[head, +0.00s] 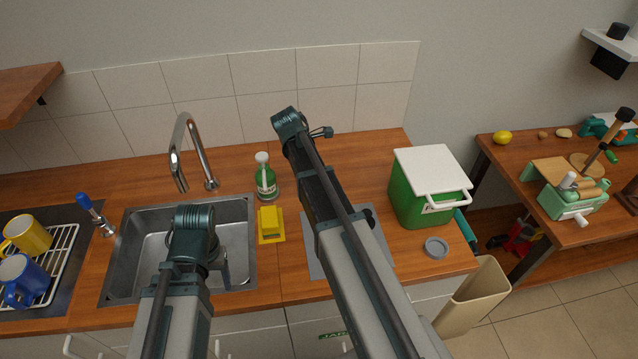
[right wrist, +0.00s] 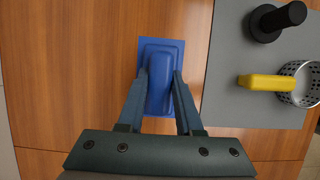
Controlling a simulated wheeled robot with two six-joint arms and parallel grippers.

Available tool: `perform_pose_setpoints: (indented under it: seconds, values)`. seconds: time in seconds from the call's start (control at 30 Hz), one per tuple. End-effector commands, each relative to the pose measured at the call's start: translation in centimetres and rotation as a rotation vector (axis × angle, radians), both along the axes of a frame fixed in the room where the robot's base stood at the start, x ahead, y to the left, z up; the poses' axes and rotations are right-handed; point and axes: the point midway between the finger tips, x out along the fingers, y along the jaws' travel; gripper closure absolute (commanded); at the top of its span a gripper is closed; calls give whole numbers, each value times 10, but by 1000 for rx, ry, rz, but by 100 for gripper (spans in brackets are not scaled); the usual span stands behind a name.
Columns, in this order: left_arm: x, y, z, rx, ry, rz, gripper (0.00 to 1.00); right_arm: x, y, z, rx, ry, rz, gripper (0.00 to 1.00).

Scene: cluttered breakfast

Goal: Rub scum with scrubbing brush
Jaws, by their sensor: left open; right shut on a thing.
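My right gripper (right wrist: 158,76) is shut on a blue block (right wrist: 160,85) with rounded edges, which is over a flat blue pad (right wrist: 174,46) in the right wrist view. I cannot tell whether this block is the scrubbing brush. In the head view the right arm hides its own gripper and the block. My left gripper (head: 223,268) is open over the right part of the steel sink (head: 137,262), partly behind its arm. I cannot make out any scum.
A yellow block (head: 269,220) on a yellow pad and a green bottle (head: 265,182) stand right of the sink. A grey mat (right wrist: 230,85) bears a black-handled item (right wrist: 265,25) and a yellow-handled strainer (right wrist: 265,82). A green cool box (head: 408,203) stands farther right.

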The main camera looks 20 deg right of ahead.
Motion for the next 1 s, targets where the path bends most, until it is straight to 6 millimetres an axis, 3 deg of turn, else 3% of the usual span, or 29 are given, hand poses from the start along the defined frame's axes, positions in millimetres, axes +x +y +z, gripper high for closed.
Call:
perform_pose_setpoints:
  seconds: [0.8, 1.0]
  values:
    - [0, 0, 48, 0, 0, 0, 35, 0, 0, 48, 0, 0, 0, 100]
    - [0, 0, 49, 0, 0, 0, 35, 0, 0, 49, 0, 0, 0, 100]
